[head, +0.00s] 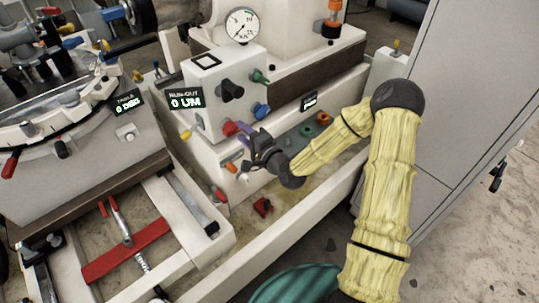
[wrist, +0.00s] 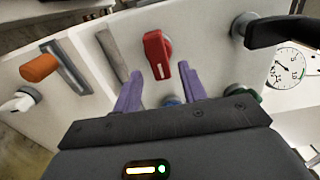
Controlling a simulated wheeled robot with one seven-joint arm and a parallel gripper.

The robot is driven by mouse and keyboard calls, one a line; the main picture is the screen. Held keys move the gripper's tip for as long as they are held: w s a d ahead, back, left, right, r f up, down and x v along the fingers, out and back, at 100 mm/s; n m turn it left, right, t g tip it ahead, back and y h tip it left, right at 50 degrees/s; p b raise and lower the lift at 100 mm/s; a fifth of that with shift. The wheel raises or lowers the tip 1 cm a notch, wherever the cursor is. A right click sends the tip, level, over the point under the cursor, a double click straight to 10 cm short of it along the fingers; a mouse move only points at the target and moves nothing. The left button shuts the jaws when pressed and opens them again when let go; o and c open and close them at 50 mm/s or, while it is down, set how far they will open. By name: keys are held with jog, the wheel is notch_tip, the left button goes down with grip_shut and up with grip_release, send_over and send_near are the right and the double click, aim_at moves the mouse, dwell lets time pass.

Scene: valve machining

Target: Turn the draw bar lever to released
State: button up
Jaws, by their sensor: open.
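A red lever (wrist: 158,55) with a white mark sits on the pale machine panel, straight ahead of my gripper in the wrist view. It also shows in the head view as a red knob (head: 229,129) just above my gripper (head: 243,154). No readable label says which control is the draw bar lever. My gripper (wrist: 161,78) is open, its two purple fingers pointing at the panel on either side of the red lever's lower end. The fingers look empty; I cannot tell whether they touch the lever.
An orange handle (wrist: 38,68) on a slotted plate and a white knob (wrist: 18,103) are at the left. A black lever (wrist: 282,32) and a dial gauge (wrist: 291,69) are at the right. Blue (head: 261,111) and green (head: 260,76) knobs crowd the panel. A grey cabinet (head: 480,90) stands right.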

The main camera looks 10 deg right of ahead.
jog(key=p+v, duration=0.3)
jog(key=v, duration=1)
jog(key=shift+s+d+p, duration=0.25)
jog(key=shift+p, duration=0.05)
jog(key=shift+a+f, duration=0.1)
